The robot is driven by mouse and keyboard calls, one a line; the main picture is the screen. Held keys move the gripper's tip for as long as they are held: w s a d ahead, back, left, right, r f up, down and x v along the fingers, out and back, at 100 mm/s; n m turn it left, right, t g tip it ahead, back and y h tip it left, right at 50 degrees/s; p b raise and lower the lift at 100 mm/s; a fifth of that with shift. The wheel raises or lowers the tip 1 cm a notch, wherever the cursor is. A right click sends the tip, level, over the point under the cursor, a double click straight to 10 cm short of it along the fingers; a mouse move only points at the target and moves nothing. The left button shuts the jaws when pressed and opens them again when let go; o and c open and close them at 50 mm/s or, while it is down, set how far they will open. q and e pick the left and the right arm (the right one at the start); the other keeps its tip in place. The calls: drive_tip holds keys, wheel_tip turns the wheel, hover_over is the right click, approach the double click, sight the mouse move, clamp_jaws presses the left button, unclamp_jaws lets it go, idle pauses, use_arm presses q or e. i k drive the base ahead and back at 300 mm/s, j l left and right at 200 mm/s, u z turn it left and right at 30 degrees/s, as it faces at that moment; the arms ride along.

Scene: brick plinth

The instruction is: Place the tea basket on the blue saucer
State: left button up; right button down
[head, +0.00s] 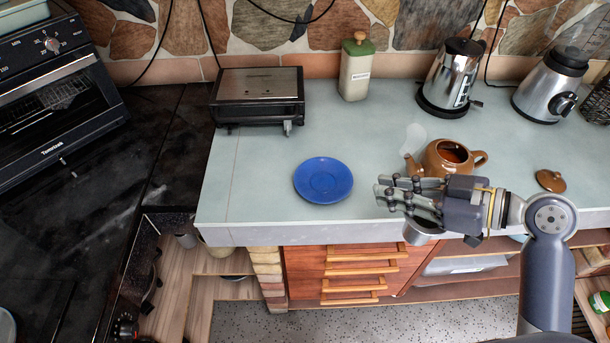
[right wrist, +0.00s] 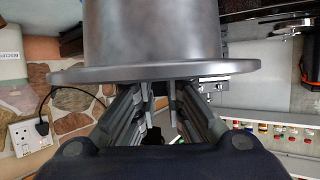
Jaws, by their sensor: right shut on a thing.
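The blue saucer (head: 323,180) lies flat and empty on the pale counter, left of my right gripper. My right gripper (head: 388,192) points left over the counter's front edge, in front of the brown teapot. It is shut on the tea basket (head: 420,233), a grey metal cup that shows below the fingers. In the right wrist view the basket (right wrist: 150,35) fills the top middle, its wide rim at the fingers (right wrist: 160,105). The basket is apart from the saucer, to its right and nearer to me. My left gripper is not in view.
The brown teapot (head: 436,168) stands open behind my right gripper, its lid (head: 550,180) to the right. A black grill (head: 258,97), a green-topped canister (head: 356,70), a kettle (head: 452,78) and a blender (head: 550,85) stand at the back. The counter around the saucer is clear.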

sight(319, 179)
drive_tip(key=u, duration=1.3)
drive_tip(key=k+l+u, duration=0.25)
drive_tip(key=k+l, duration=0.6)
drive_tip(key=i+l, duration=0.2)
drive_tip(key=i, duration=0.15)
